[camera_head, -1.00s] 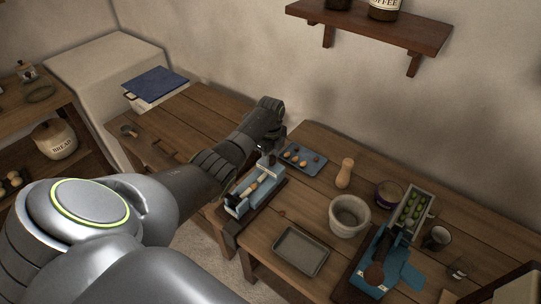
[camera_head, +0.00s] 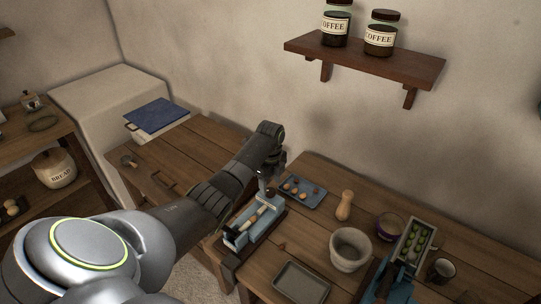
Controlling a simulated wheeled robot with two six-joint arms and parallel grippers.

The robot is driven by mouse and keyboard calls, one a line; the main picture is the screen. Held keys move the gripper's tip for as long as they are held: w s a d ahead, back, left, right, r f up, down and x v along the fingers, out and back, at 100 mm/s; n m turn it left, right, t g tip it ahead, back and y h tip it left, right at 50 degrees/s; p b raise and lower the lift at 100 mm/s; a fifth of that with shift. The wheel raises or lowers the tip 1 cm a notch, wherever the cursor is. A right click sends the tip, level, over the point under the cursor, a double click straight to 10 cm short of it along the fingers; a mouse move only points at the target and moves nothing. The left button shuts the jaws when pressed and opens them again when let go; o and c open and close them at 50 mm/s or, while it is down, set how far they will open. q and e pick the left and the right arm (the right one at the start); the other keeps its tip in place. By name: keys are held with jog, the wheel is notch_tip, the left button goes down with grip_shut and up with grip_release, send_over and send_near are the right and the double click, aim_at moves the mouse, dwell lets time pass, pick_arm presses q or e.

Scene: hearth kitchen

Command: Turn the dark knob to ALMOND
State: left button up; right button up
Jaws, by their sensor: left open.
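My left arm comes in from the left, and its gripper (camera_head: 267,190) hangs at the far end of a pale blue tray-like device (camera_head: 236,240). The gripper is open; its fingertips are small, and I cannot tell whether they touch anything. Wooden-handled pieces lie in the device. I cannot make out a dark knob or the word ALMOND in this view. A second blue device (camera_head: 374,292) with a dark part on it is cut off by the bottom edge at the right. My right gripper is not in view.
A blue tray (camera_head: 316,202) with small round items, a wooden pestle-shaped piece (camera_head: 344,207), a stone bowl (camera_head: 350,262), a grey pan (camera_head: 299,284), a green-filled box (camera_head: 408,256) and a dark mug (camera_head: 441,271) stand on the table. Coffee jars (camera_head: 380,37) sit on a wall shelf (camera_head: 364,64).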

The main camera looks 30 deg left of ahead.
pick_arm(q)
notch_tip(320, 180, up, 10)
jog(key=b, duration=0.2)
notch_tip(320, 180, up, 4)
jog(key=r+p, duration=0.1)
jog(key=p, duration=0.1)
send_over(271, 190)
jog(key=shift+s+f, duration=0.2)
jog(key=shift+f, duration=0.05)
jog(key=shift+f, duration=0.1)
